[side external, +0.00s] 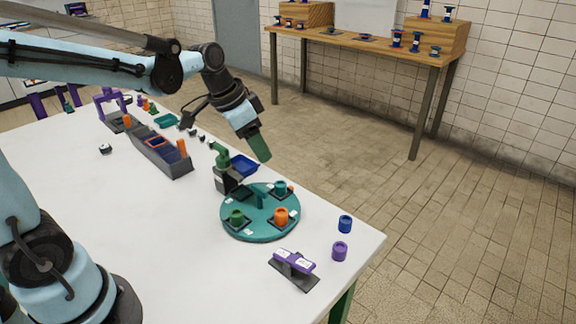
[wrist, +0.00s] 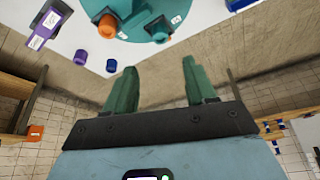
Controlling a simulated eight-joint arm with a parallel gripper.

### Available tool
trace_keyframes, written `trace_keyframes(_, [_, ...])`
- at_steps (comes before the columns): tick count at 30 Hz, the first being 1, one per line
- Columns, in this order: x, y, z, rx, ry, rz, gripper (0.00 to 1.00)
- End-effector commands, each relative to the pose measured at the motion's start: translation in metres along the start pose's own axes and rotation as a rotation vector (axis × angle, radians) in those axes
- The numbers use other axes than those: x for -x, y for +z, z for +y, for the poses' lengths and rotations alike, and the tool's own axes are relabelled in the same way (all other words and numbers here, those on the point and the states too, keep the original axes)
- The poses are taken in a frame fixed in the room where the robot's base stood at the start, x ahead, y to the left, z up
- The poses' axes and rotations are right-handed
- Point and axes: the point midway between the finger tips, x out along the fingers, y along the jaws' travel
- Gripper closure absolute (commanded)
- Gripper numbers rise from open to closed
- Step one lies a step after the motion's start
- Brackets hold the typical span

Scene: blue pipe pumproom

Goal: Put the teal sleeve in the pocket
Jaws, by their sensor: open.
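The teal sleeve (side external: 281,186) is a short ring-like cylinder at the far right of the round teal disc (side external: 233,229), over a dark square seat. A small orange part is beside it. The disc also bears an orange sleeve (side external: 281,216) and a green sleeve (side external: 237,217) on dark square seats. A dark square pocket (side external: 241,194) at the disc's far left looks empty. My gripper (side external: 262,155) is above and beyond the disc, clear of the sleeves. In the wrist view my gripper (wrist: 158,78) has its green fingers apart with nothing between them.
A blue sleeve (side external: 345,224) and a purple sleeve (side external: 340,251) stand near the table's right edge. A purple-topped stand (side external: 294,262) is in front of the disc. A green fixture (side external: 221,157), a blue tray (side external: 244,166) and a long dark bin (side external: 160,151) are behind and left.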

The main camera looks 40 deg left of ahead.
Motion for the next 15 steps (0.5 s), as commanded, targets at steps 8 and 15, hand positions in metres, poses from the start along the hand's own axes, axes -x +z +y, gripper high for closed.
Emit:
trace_keyframes(8, [0.023,0.031,0.027,0.12,-0.083,0.058,0.45])
trace_keyframes(15, [0.031,0.068,0.05,0.263,-0.159,0.158,0.45])
